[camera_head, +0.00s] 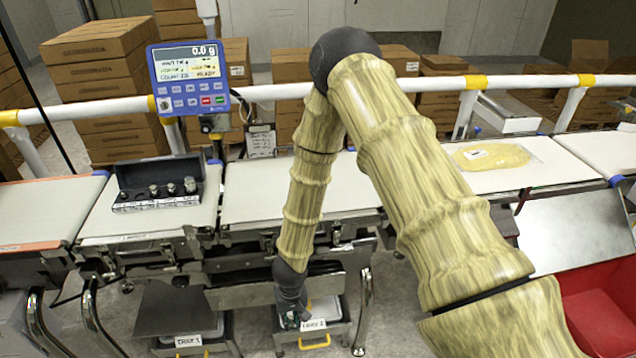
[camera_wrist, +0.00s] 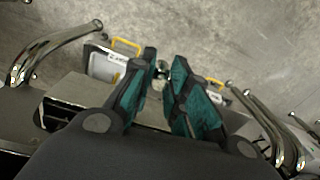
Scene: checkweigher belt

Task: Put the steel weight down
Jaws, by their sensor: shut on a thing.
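My gripper (camera_head: 290,318) reaches down below the belt's front edge, at the left part of the tray labelled TRAY 2 (camera_head: 326,307). In the wrist view my gripper (camera_wrist: 161,80) has its teal fingers closed on a small shiny steel weight (camera_wrist: 162,69), mostly hidden between the tips. In the head view the weight cannot be made out. Two labelled trays show in the wrist view, one left (camera_wrist: 103,66) and one right of the fingers; their labels are too small to read. The weight's height above the tray is unclear.
A tray labelled TRAY 1 (camera_head: 218,333) is left of TRAY 2. On the belt, a dark case (camera_head: 125,178) holds several steel weights. The blue display (camera_head: 187,78) reads 0.0 g. A yellow bag (camera_head: 492,156) lies at right. Chrome legs (camera_head: 362,310) flank the trays.

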